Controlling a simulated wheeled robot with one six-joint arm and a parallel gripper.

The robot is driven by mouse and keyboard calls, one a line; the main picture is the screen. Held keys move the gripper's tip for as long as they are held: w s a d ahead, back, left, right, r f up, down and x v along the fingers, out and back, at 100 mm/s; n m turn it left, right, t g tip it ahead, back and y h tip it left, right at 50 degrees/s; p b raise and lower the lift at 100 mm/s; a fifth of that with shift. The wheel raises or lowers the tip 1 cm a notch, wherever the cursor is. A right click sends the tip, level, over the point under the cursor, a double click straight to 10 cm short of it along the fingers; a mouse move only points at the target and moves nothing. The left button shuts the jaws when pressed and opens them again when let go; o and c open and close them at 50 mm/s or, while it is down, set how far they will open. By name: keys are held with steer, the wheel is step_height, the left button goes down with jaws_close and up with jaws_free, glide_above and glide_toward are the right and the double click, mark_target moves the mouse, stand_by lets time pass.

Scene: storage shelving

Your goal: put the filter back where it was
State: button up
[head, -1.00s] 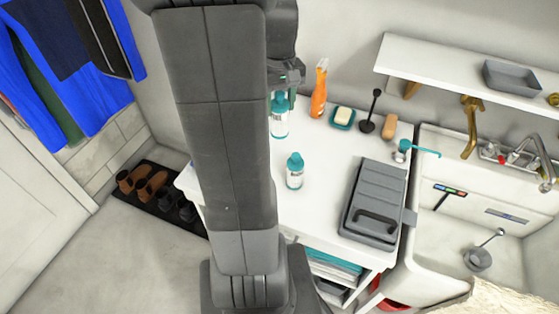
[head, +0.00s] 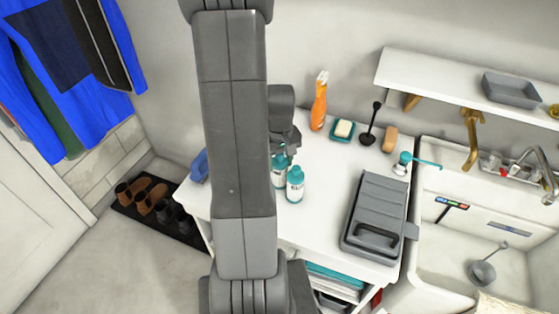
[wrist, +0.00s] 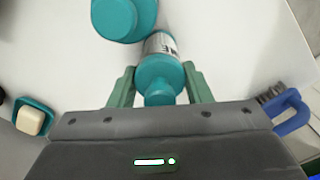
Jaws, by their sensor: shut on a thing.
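My gripper (wrist: 160,86) is shut on a white bottle with a teal cap (wrist: 162,46). In the head view this held bottle (head: 279,173) is upright under my gripper (head: 284,152), over the left part of the counter. A second matching bottle (head: 295,184) stands close beside it; it also shows in the wrist view (wrist: 122,16). I cannot tell whether the two touch, or whether the held bottle rests on the counter. No thing in view is clearly a filter. My arm hides part of the counter.
On the white counter (head: 318,215) are a grey handled case (head: 377,212), an orange spray bottle (head: 319,104), a soap dish (head: 342,131), a black plunger-like tool (head: 371,128) and a blue-handled brush (wrist: 292,108). A sink (head: 450,225) is at right. Bare counter lies between bottles and case.

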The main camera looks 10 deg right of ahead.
steer(key=shift+f, duration=0.1)
steer(key=o, duration=0.6)
steer(key=shift+f, duration=0.1)
steer(key=o, duration=0.5)
steer(key=shift+c, duration=0.2)
